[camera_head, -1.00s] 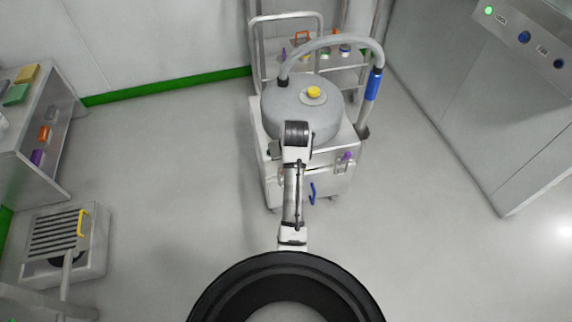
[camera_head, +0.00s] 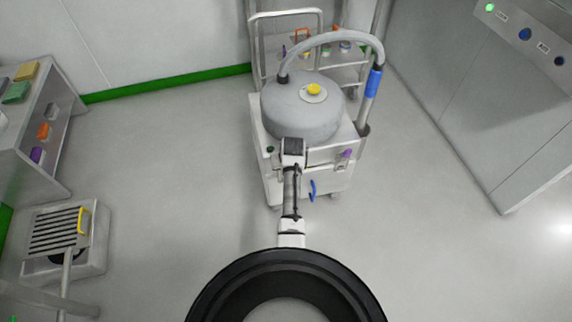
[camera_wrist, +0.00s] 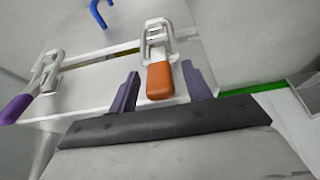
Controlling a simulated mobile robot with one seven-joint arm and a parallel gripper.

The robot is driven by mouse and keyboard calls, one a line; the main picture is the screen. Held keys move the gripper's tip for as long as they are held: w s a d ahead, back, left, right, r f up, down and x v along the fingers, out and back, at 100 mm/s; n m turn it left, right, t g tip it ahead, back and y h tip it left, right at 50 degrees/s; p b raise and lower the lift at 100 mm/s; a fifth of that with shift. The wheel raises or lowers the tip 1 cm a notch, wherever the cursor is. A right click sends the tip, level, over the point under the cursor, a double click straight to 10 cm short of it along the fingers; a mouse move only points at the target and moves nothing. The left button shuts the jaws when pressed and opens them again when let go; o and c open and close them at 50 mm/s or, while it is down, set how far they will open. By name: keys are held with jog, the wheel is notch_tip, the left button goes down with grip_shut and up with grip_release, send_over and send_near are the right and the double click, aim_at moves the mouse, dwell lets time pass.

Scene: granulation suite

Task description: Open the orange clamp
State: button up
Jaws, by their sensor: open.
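The orange clamp (camera_wrist: 160,80) is on the white box wall in the wrist view. It has an orange grip and a metal wire latch above it. My gripper (camera_wrist: 160,72) is open, with one dark finger on each side of the orange grip. A gap shows on both sides, and I see no firm contact. In the head view my arm blocks the sight of the clamp and of my fingers. The wheeled cart (camera_head: 325,180) with the grey round vessel (camera_head: 300,118) stands ahead of me.
A purple-gripped clamp (camera_wrist: 17,108) is at the left in the wrist view. A blue handle (camera_wrist: 101,14) is above; it also shows on the cart's front (camera_head: 313,190). A bench (camera_head: 60,165) is at the left, a steel cabinet (camera_head: 470,120) at the right. Floor between is clear.

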jog(key=shift+c, duration=0.4)
jog(key=c, duration=0.9)
jog(key=shift+s+d+f+t+y+b, duration=0.15)
jog(key=shift+s+f+t+b, duration=0.2)
jog(key=shift+t, duration=0.25)
jog(key=shift+s+f+t+y+b, duration=0.2)
jog(key=shift+s+t+b, duration=0.1)
jog(key=shift+t+b, duration=0.25)
jog(key=shift+s+d+f+t+y+b, duration=0.15)
jog(key=shift+s+f+t+b, duration=0.2)
jog(key=shift+t, duration=0.3)
jog(key=t+b, duration=0.2)
jog(key=b, duration=0.1)
jog(key=s+f+t+y+b, duration=0.1)
jog(key=b, duration=0.2)
jog(key=shift+s+d+t+b, duration=0.1)
jog(key=shift+s+t+b, duration=0.1)
jog(key=shift+t+b, duration=0.15)
jog(key=shift+r, duration=0.1)
jog(key=o, duration=1)
jog(key=shift+s+r, duration=0.1)
jog(key=shift+s, duration=0.05)
